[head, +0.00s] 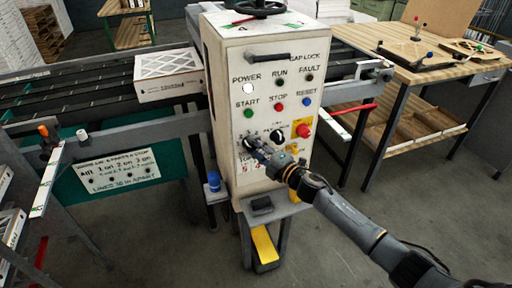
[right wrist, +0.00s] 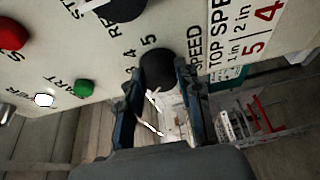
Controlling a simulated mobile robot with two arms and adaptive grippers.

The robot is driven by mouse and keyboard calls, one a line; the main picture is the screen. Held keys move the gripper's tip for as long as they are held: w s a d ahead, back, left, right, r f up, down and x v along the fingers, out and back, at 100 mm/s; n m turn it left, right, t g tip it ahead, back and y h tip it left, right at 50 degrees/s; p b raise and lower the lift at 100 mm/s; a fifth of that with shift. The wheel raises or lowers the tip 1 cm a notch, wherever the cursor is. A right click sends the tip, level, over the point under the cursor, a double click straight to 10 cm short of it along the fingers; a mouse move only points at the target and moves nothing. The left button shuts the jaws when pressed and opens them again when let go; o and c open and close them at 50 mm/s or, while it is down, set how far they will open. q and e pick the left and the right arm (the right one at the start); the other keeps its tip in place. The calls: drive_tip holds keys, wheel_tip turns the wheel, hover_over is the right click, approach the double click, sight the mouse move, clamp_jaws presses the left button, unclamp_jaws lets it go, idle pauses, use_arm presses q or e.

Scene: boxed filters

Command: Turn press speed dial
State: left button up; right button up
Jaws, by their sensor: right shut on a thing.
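The press speed dial (right wrist: 157,66) is a round black knob on the cream front panel of the control cabinet (head: 225,75). Part of a number scale and the word SPEED show beside it in the right wrist view. My right gripper (right wrist: 158,78) has its two dark fingers on either side of the knob, shut on it. In the head view the right gripper (head: 253,144) reaches the panel's lower left from the lower right and covers most of the dial. The white pointer direction is hidden. My left gripper is not in view.
A second black knob (head: 277,136) sits just right of the dial, with a red stop button (head: 303,131) on yellow beyond it. Green, red and blue buttons are above. A boxed filter (head: 168,84) lies on the conveyor at left. A wooden workbench (head: 430,65) stands at right.

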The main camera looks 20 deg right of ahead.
drive_tip(key=shift+w+r, duration=0.1)
drive_tip(key=shift+r, duration=0.25)
drive_tip(key=o, duration=1.2)
drive_tip(key=shift+c, duration=0.2)
drive_tip(key=shift+a+f, duration=0.1)
drive_tip(key=shift+f, duration=0.15)
drive_tip(key=shift+w, duration=0.1)
drive_tip(key=v, duration=1.2)
